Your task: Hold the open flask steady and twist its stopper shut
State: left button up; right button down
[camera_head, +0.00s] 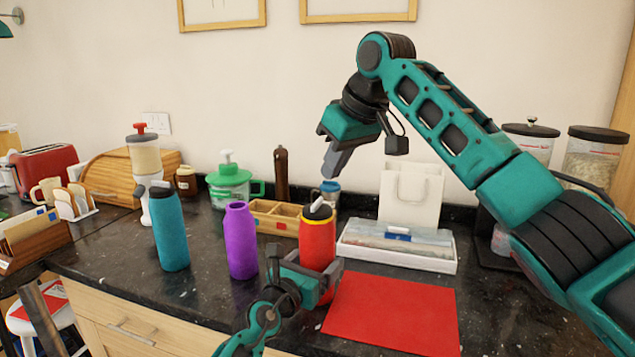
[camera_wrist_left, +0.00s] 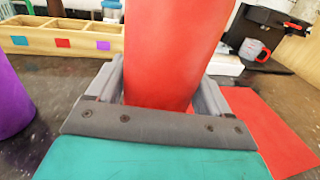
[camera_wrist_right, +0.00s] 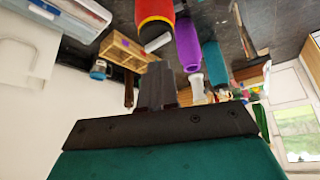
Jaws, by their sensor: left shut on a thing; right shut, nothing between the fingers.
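The red flask (camera_head: 318,249) stands upright on the dark counter, with a yellow ring near its top. A black stopper (camera_head: 313,213) with a light grey handle sits at its mouth; I cannot tell how tightly it is seated. My left gripper (camera_head: 315,279) is shut around the flask's lower body. The left wrist view shows the red body (camera_wrist_left: 172,50) between both fingers (camera_wrist_left: 160,88). My right gripper (camera_head: 335,163) is shut and empty, above the stopper and apart from it. In the right wrist view its closed fingers (camera_wrist_right: 158,85) point towards the flask (camera_wrist_right: 155,12).
A purple flask (camera_head: 241,243) and a teal flask (camera_head: 170,232) stand to the left. A red mat (camera_head: 392,313) lies right of the held flask. Behind are a wooden compartment box (camera_head: 270,217), a white tray (camera_head: 395,257) and a white bag (camera_head: 411,196).

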aim_at(330, 210)
jog(key=shift+s+a+f, duration=0.15)
jog(key=shift+f, duration=1)
jog(key=shift+s+a+f, duration=0.1)
jog(key=shift+s+f, duration=0.1)
jog(key=shift+f, duration=1)
jog(key=shift+s+a+f, duration=0.15)
jog(key=shift+f, duration=1)
jog(key=shift+w+a, duration=0.15)
jog(key=shift+w, duration=0.45)
jog(key=shift+w+d, duration=0.1)
jog(key=shift+d, duration=0.1)
jog(key=shift+w+d, duration=0.2)
jog(key=shift+d, duration=0.1)
jog(key=shift+w, duration=0.1)
jog(key=shift+w+d, duration=0.35)
jog(key=shift+w, duration=0.05)
